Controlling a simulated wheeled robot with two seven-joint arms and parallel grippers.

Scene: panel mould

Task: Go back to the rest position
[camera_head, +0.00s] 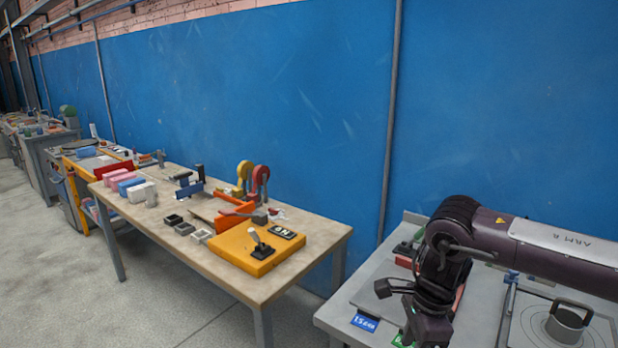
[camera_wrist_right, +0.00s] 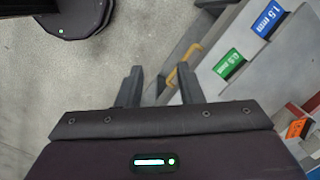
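My right arm (camera_head: 540,250), marked ARM R, reaches in from the right in the head view and bends down at its wrist over the front left of the grey table (camera_head: 345,312). Its fingertips are not clear there. In the right wrist view my right gripper (camera_wrist_right: 158,84) has its two dark fingers apart, with nothing between them. Floor and the grey table's edge show beyond the fingers. My left gripper is not in view.
A blue 1.5 mm label (camera_wrist_right: 267,18) and a green label (camera_wrist_right: 229,65) mark the grey table. A metal piece with a handle (camera_head: 567,322) stands at its right. A wooden table (camera_head: 200,268) with tools and blocks stands left. Floor (camera_head: 130,300) in front is clear.

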